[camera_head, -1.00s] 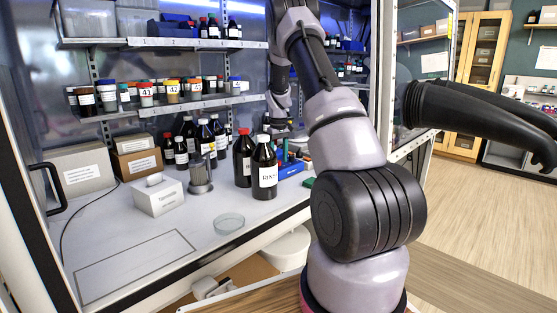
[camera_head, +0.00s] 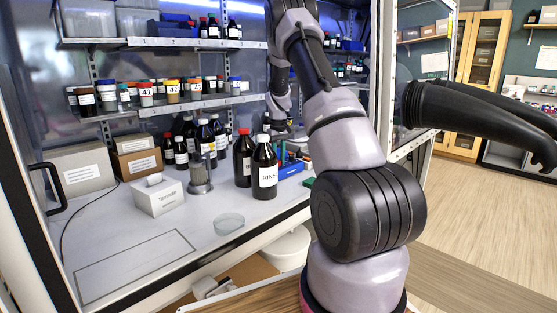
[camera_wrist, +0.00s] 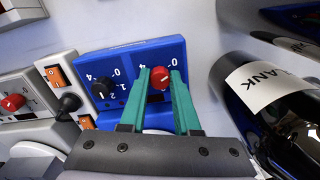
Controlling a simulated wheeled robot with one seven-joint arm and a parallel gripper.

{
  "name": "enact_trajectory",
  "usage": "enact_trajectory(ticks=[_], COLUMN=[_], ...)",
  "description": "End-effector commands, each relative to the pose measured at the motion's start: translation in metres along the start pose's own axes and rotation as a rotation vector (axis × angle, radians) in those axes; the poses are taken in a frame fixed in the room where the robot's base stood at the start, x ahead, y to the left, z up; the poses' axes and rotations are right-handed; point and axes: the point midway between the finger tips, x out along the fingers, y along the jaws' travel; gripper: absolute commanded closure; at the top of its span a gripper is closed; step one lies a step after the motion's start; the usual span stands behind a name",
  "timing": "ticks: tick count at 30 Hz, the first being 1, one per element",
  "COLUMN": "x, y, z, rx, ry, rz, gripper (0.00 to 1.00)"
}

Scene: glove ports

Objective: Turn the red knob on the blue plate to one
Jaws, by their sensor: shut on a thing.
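The blue plate (camera_wrist: 118,62) is in the wrist view, tilted in the picture. It bears the red knob (camera_wrist: 160,78) on its right side and a black knob (camera_wrist: 103,88) on its left, with white digits around them. My gripper (camera_wrist: 161,75) has its two teal fingers on either side of the red knob and is shut on it. The fingers partly cover the digits, and I cannot tell which one the knob points to. In the head view my arm reaches into the cabinet. The fingers and red knob cannot be made out there.
A dark bottle (camera_wrist: 282,100) stands close right of my gripper in the wrist view. Left of the plate are an orange switch (camera_wrist: 56,76) and another red knob (camera_wrist: 13,102) on a pale box. In the head view, brown bottles (camera_head: 264,172) stand near my arm.

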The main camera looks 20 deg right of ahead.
Motion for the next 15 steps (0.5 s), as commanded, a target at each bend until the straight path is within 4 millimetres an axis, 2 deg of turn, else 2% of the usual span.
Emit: enact_trajectory(ticks=[15], x=[-0.0002], y=[-0.0008], z=[-0.0003], rx=[0.431], ry=[0.0], rz=[0.001], gripper=[1.0])
